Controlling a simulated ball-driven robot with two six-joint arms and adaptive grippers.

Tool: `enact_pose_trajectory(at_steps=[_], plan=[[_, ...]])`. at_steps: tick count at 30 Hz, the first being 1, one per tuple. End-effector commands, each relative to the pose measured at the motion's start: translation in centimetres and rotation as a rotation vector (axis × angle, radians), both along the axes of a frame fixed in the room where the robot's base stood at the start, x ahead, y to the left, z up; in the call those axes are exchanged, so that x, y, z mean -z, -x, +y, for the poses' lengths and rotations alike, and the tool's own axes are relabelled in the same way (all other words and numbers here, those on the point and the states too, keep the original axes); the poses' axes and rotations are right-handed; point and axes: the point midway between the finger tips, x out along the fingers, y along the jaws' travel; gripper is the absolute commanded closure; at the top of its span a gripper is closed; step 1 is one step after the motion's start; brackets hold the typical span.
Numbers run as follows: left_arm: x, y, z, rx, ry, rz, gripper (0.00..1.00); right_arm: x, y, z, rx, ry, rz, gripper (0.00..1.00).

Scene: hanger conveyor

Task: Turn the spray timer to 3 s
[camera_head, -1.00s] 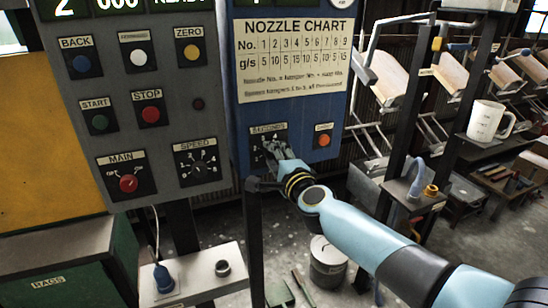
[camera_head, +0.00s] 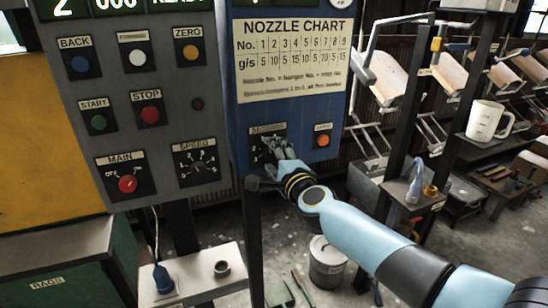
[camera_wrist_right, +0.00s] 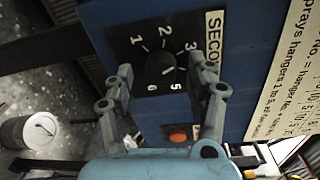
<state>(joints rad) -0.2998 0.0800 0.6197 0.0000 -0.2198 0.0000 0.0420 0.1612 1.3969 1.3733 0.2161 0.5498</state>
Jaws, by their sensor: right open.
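The spray timer is a black round knob (camera_wrist_right: 160,70) on a black plate with white numbers, marked SECONDS, on the blue panel. In the head view its plate (camera_head: 254,141) is partly covered by my right gripper (camera_head: 272,148). In the right wrist view my right gripper (camera_wrist_right: 162,75) is open, with one finger on each side of the knob and gaps between fingers and knob. The numbers 1, 2, 3, 5 and 6 show; the 4 is hidden near the right finger. I cannot tell for sure where the knob points. My left gripper is not in view.
An orange button (camera_head: 322,141) sits right of the timer, below the nozzle chart (camera_head: 293,60). The grey panel (camera_head: 170,105) with buttons and knobs stands to the left. A dark post (camera_head: 254,240) rises below the timer. A paint can (camera_head: 327,262) stands on the floor.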

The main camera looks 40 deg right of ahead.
Motion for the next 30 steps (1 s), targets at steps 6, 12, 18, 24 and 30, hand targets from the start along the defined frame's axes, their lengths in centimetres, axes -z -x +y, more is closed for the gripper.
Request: enact_pose_trajectory(at_steps=[6,12,18,24,30], plan=[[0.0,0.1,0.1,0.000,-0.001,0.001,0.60,0.0,1.6,0.4,0.000,-0.001,0.001,0.44],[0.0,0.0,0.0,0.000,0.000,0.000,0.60,-0.2,6.0,1.4,-0.001,-0.001,0.003,0.44],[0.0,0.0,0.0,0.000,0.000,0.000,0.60,-0.4,9.8,2.3,0.001,0.000,0.002,0.44],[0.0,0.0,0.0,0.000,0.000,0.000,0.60,-0.6,11.5,2.7,0.001,0.000,0.000,0.44],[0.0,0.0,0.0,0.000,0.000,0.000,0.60,-0.6,11.7,2.7,0.000,0.000,0.000,0.44]])
